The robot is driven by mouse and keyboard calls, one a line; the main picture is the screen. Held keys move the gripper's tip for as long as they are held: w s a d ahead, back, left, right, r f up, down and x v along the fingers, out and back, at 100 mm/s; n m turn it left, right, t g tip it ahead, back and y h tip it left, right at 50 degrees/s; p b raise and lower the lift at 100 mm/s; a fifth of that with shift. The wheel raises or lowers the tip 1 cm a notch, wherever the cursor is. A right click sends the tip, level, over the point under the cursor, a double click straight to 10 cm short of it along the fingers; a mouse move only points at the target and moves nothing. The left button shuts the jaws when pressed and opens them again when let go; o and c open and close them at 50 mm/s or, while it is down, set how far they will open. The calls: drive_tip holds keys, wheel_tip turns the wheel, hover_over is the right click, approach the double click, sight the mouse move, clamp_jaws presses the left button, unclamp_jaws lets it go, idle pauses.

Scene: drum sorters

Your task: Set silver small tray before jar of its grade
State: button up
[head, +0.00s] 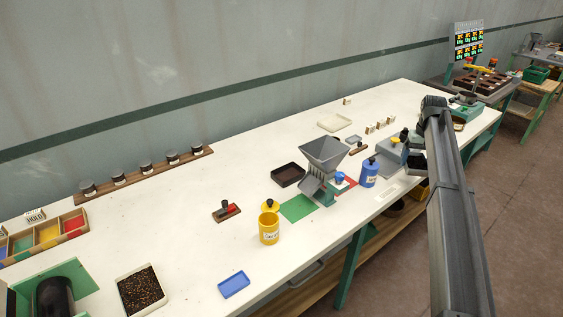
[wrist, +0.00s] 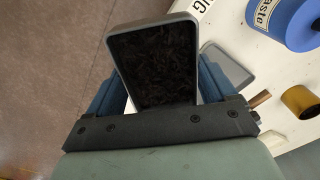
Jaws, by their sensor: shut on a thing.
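In the wrist view my gripper (wrist: 158,85) is shut on a small silver-grey tray (wrist: 190,60), with one blue finger at each side. The tray is filled with dark, leaf-like material. In the head view a dark-filled tray, probably the held one, shows beside my arm (head: 416,163); my fingers cannot be made out there. Several jars with dark lids, one of them a jar (head: 145,168) near the middle, stand in a row on a wooden strip (head: 130,176) along the wall at the left. Their labels are too small to read.
A grey hopper (head: 323,155), blue jar (head: 369,172), yellow jar (head: 269,228) and dark tray (head: 288,174) stand mid-table. A red-topped tool (head: 227,211), blue tray (head: 233,284) and seed-filled tray (head: 141,290) are nearer. The tabletop before the jar row is clear.

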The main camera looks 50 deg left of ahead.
drive_tip(key=s+a+r+n, duration=0.1)
drive_tip(key=a+r, duration=0.2)
drive_tip(key=a, duration=0.6)
drive_tip(key=s+a+r+n, duration=0.1)
drive_tip(key=s+a+r, duration=0.1)
drive_tip(key=a, duration=0.8)
drive_tip(key=s+a+r+n, duration=0.2)
drive_tip(key=s+a, duration=0.8)
drive_tip(key=a, duration=0.5)
drive_tip(key=n, duration=0.5)
hover_over(209, 167)
wheel_tip(209, 167, down, 4)
drive_tip(key=shift+a+f, duration=0.1)
drive_tip(key=shift+f, duration=4.75)
drive_tip(key=shift+f, duration=0.15)
drive_tip(key=o, duration=0.9)
